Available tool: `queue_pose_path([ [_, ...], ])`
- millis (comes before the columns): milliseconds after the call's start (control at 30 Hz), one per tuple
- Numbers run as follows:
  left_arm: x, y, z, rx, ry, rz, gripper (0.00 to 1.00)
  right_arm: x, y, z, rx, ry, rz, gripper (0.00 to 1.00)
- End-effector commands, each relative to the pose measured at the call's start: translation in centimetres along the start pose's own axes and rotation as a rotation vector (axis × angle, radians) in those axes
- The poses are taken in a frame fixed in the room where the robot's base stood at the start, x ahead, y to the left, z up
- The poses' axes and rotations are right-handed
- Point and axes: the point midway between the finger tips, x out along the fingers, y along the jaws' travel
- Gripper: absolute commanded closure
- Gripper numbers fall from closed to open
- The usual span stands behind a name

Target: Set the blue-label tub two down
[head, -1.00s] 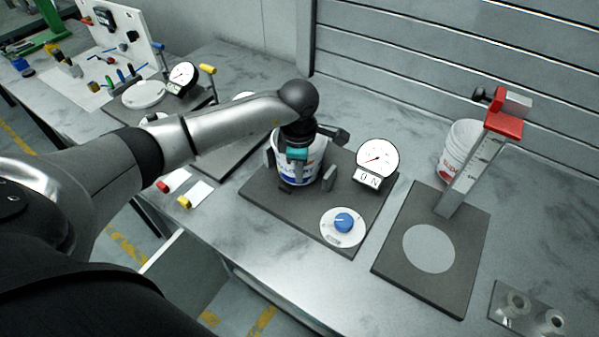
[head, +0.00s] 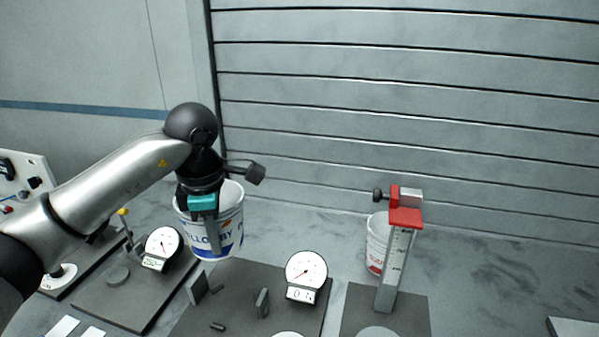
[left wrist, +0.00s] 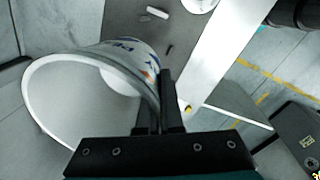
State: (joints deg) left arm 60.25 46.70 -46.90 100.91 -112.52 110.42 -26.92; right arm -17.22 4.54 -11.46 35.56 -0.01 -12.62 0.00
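The blue-label tub (head: 222,243) is white, with blue lettering and a blue band, and is open at the top. It hangs upright or nearly so, above the bench. My left gripper (head: 208,222) is shut on the tub's wall at the rim. In the left wrist view the two dark fingers of my left gripper (left wrist: 160,90) pinch the wall of the tub (left wrist: 128,52), which looks empty. Below and right of the tub is a dark plate (head: 240,300) with small upright blocks. My right gripper is not in view.
A dial gauge (head: 306,270) stands at the plate's right. Another dial (head: 163,245) stands on the left plate. A graduated post (head: 396,268) with a red clamp rises at the right, with a red-label tub (head: 375,245) behind it. A slatted wall (head: 420,90) closes the back.

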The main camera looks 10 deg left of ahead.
Motion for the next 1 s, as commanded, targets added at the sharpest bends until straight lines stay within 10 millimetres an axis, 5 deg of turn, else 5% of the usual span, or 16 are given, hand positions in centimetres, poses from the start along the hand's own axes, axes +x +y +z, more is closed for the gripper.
queue_pose_path([
  [267, 2.0, -1.8, 0.8, 0.279, -0.019, -0.004, 1.00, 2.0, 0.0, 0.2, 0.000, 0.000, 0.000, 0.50],
  [1000, 10.1, -12.0, 3.4, 1.708, -0.156, -0.007, 1.00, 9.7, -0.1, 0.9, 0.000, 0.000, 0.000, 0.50],
])
